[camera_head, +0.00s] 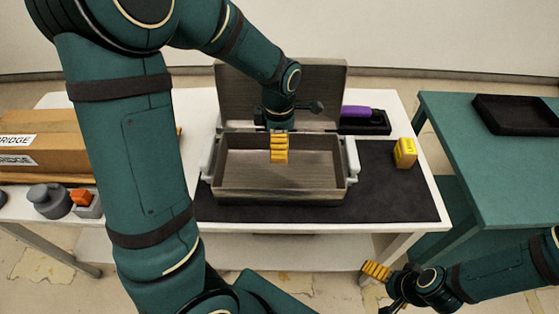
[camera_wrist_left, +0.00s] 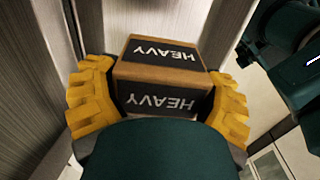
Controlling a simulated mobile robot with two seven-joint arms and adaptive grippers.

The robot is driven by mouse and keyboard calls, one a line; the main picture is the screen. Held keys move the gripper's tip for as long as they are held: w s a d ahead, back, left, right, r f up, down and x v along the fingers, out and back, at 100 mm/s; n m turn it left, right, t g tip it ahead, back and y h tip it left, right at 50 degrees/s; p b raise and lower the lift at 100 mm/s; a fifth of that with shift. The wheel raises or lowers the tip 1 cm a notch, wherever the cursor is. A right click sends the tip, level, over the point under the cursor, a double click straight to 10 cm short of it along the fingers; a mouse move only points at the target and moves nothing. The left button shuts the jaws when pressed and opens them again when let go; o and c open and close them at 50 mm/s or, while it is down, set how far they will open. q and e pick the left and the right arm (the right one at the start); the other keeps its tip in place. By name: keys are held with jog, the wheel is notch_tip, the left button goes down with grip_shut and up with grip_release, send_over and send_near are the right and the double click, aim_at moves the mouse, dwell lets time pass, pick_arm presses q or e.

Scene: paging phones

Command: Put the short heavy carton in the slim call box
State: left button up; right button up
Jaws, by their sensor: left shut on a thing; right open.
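An open grey box (camera_head: 272,190) with a raised lid (camera_head: 325,85) stands in the middle of the table; it appears to be the slim call box. My left gripper (camera_head: 279,150) hangs over its opening. In the left wrist view, the yellow fingers are shut on both sides of a small brown carton (camera_wrist_left: 160,72) with black HEAVY labels. The carton cannot be made out in the head view, and whether it touches the box floor is unclear. My right gripper (camera_head: 376,271) is open and empty, low in front of the table.
A yellow block (camera_head: 404,152) stands at right on the dark mat (camera_head: 390,195). Brown cartons (camera_head: 35,135) and grey parts (camera_head: 48,198) are at left. A green table (camera_head: 490,155) carries a black tray (camera_head: 515,114).

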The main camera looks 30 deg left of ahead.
pick_arm(q)
jog(key=shift+w+a, duration=0.1)
jog(key=shift+w, duration=0.1)
jog(key=b, duration=0.3)
send_over(279, 175)
notch_tip(279, 175, down, 10)
jog(key=shift+r, duration=0.1)
jog(key=o, duration=1.2)
notch_tip(279, 175, up, 12)
jog(key=p, duration=0.3)
jog(key=shift+p, duration=0.3)
